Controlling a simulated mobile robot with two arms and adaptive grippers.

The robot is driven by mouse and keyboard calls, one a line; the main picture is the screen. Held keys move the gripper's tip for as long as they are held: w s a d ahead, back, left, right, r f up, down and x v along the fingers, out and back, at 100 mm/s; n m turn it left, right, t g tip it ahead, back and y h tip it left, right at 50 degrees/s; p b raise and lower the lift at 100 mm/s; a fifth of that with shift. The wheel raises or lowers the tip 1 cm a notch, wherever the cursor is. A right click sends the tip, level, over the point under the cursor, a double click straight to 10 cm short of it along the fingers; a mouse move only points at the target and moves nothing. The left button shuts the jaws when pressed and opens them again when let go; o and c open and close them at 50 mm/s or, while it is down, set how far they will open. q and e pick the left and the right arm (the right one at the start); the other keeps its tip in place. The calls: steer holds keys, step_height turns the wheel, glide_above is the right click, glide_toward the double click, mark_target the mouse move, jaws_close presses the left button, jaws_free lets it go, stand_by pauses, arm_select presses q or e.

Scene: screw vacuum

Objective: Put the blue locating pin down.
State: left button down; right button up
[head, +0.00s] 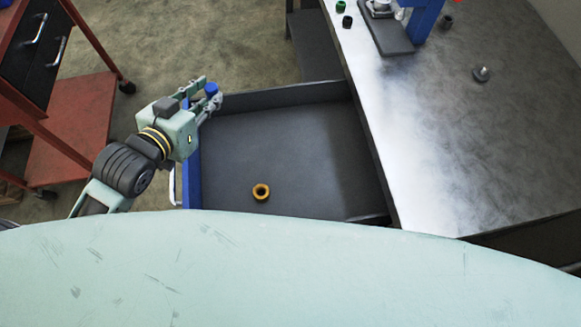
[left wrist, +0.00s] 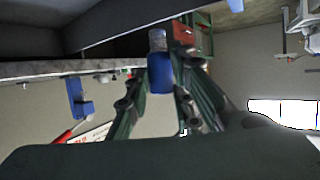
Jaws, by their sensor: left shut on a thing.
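The blue locating pin (head: 211,90) is between the fingertips of my left gripper (head: 207,97) in the head view. In the left wrist view the pin (left wrist: 160,74) shows a blue body with a grey metal end, and the left gripper's fingers (left wrist: 162,90) are closed on its sides. The gripper is by the far left corner of the open drawer (head: 290,140), near its rim. The height of the pin above the drawer cannot be told. My right gripper is not in view.
The workbench (head: 420,140) to the right carries a grey metal part (head: 481,74), a green part (head: 340,6), a black part (head: 347,21) and a blue-framed fixture (head: 421,22). A red tool cart (head: 75,135) stands at left.

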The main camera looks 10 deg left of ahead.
arm_select(q)
steer(key=d+f, duration=0.3)
steer(key=f, duration=0.1)
steer(key=s+d+f, duration=0.1)
steer(key=d+f, duration=0.2)
steer(key=d, duration=0.1)
steer(key=d+f+b, duration=0.1)
steer(key=d+f, duration=0.3)
steer(key=shift+s+d+f, duration=0.1)
steer(key=shift+s+f, duration=0.2)
steer(key=shift+f, duration=0.05)
steer(key=c, duration=1.5)
jaws_free()
steer(key=shift+f, duration=0.1)
